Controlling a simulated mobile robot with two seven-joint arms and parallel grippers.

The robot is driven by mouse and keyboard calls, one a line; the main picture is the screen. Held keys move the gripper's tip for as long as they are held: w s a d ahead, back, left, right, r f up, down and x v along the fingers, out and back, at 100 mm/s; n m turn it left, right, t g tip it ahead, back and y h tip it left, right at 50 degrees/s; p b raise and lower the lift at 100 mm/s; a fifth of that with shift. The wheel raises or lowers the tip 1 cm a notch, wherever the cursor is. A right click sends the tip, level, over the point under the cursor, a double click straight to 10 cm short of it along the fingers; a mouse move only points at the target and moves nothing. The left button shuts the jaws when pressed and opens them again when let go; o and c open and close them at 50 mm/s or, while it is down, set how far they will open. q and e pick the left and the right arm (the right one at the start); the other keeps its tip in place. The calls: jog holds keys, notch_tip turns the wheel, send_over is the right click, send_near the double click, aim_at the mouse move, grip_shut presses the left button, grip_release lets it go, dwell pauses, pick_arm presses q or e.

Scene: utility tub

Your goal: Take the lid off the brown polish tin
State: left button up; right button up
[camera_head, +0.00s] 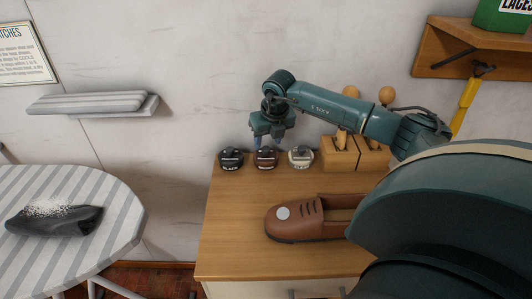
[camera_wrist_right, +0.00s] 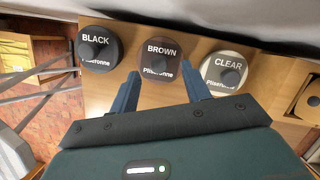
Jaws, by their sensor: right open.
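The brown polish tin (camera_head: 265,158) stands on the wooden cabinet top (camera_head: 240,215) against the wall, in the middle of a row of three tins. In the right wrist view its dark lid (camera_wrist_right: 162,57) reads "BROWN" and has a round knob; the lid is on. My right gripper (camera_head: 271,140) points down just above and in front of the tins. In the wrist view its two fingers (camera_wrist_right: 161,88) are open, with nothing between them, aimed at the brown tin and apart from it. My left gripper is in neither view.
The black tin (camera_wrist_right: 98,48) and the clear tin (camera_wrist_right: 225,72) stand close on either side. A brown shoe (camera_head: 295,216) lies on the cabinet in front. A wooden brush box (camera_head: 340,153) is to the right. A striped ironing board (camera_head: 105,205) stands at left.

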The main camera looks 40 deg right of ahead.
aim_at(266, 149)
jog(key=x, duration=0.3)
jog(key=shift+a+f, duration=0.1)
jog(key=shift+f, duration=0.2)
jog(key=shift+r, duration=0.1)
grip_shut()
